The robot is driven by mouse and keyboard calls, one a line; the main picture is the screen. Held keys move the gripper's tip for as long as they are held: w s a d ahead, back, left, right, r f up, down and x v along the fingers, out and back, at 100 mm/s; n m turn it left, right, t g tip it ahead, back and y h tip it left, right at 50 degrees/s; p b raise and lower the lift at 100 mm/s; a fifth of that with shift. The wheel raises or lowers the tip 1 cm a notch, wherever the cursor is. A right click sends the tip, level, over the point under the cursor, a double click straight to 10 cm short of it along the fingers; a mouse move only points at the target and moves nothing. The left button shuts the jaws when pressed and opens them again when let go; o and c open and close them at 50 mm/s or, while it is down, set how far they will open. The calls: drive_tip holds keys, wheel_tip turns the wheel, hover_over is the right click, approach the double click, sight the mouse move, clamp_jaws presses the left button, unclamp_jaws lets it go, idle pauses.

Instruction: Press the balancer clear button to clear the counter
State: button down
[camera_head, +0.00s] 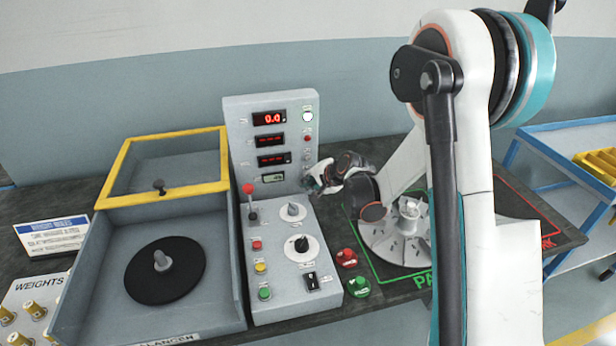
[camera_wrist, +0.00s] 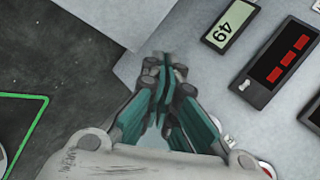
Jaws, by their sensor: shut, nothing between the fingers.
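The balancer's upright grey panel (camera_head: 270,120) carries a small greenish counter display (camera_head: 272,179) below three red displays. In the wrist view the counter display (camera_wrist: 230,22) appears to read 49. My gripper (camera_head: 314,184) is at the lower right of this panel, right of the counter display. Its teal fingers (camera_wrist: 165,80) are shut and empty, close over the panel face. I cannot tell whether the tips touch it. No button is clearly visible at the fingertips; the clear button is hidden or cannot be made out.
Below is a sloped control box (camera_head: 290,255) with a red-topped lever (camera_head: 249,200), knobs and coloured buttons. Left is a bin with a black disc (camera_head: 165,275) and a yellow-framed lid (camera_head: 165,185). Right of the controls, a finned wheel (camera_head: 385,240) sits in a green-outlined area.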

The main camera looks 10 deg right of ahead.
drive_tip(key=shift+w, duration=0.25)
drive_tip(key=shift+s, duration=0.1)
idle(0.5)
drive_tip(key=shift+s, duration=0.7)
drive_tip(key=shift+s+b, duration=0.7)
drive_tip(key=shift+s, duration=1.85)
